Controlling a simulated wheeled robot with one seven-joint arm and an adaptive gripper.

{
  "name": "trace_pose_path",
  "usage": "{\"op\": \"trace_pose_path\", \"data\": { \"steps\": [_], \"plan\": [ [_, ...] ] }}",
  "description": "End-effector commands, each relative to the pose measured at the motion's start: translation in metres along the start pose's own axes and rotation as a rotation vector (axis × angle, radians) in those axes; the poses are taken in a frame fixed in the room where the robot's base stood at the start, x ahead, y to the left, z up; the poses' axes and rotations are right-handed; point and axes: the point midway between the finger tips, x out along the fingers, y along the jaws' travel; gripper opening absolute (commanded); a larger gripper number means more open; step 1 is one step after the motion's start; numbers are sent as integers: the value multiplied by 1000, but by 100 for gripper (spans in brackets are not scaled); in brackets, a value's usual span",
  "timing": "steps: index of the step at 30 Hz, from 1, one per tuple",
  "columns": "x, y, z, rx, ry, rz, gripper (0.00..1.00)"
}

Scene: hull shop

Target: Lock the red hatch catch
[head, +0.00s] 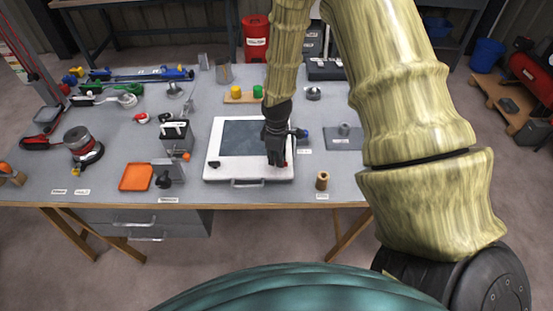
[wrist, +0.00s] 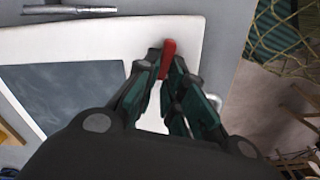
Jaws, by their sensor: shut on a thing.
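The red hatch catch (wrist: 168,58) is a small red lever near a corner of the white hatch frame (wrist: 100,40) in the wrist view. In the head view the hatch (head: 222,171) lies on the bench with a dark grey panel, and the catch (head: 285,164) shows as a speck of red at its front right corner. My gripper (wrist: 170,72) is shut on the catch, with its fingertips on either side of the lever. In the head view my gripper (head: 277,160) points down over that corner and hides most of the catch.
A small brown cylinder (head: 322,180) stands right of the hatch. A grey plate with a knob (head: 344,136) is behind it. An orange tray (head: 137,177) lies to the left. The bench's front edge is close.

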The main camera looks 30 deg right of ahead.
Motion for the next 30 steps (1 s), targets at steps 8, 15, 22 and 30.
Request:
{"op": "trace_pose_path", "data": {
  "steps": [8, 15, 22, 30],
  "plan": [
    [0, 5, 0, 262, 1, 1, 0],
    [0, 9, 2, 490, 1, 1, 0],
    [0, 12, 4, 708, 1, 1, 0],
    [0, 14, 7, 954, 0, 0, 0]
  ]
}}
